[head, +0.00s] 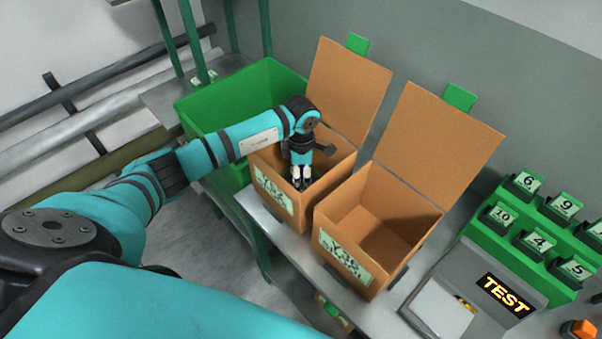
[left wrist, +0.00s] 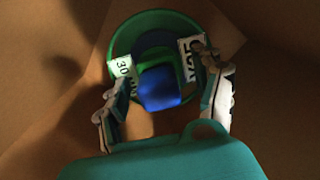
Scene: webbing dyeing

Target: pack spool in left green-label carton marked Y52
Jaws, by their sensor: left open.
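The left carton (head: 268,203) is open-topped brown cardboard with a green-printed label on its front, its text tilted and hard to read. My left gripper (head: 302,184) reaches down into this carton. In the left wrist view, a green spool with blue webbing (left wrist: 160,88) lies at the carton's bottom between the open fingers of the left gripper (left wrist: 163,82). White tags sit on either side of the spool; one shows "30". Whether the fingers touch the spool is unclear. In the head view the spool is hidden. My right gripper is not in view.
An open, empty-looking right carton (head: 378,225) stands beside the left one, its label seeming to read Y30. A green bin (head: 215,105) is behind to the left.

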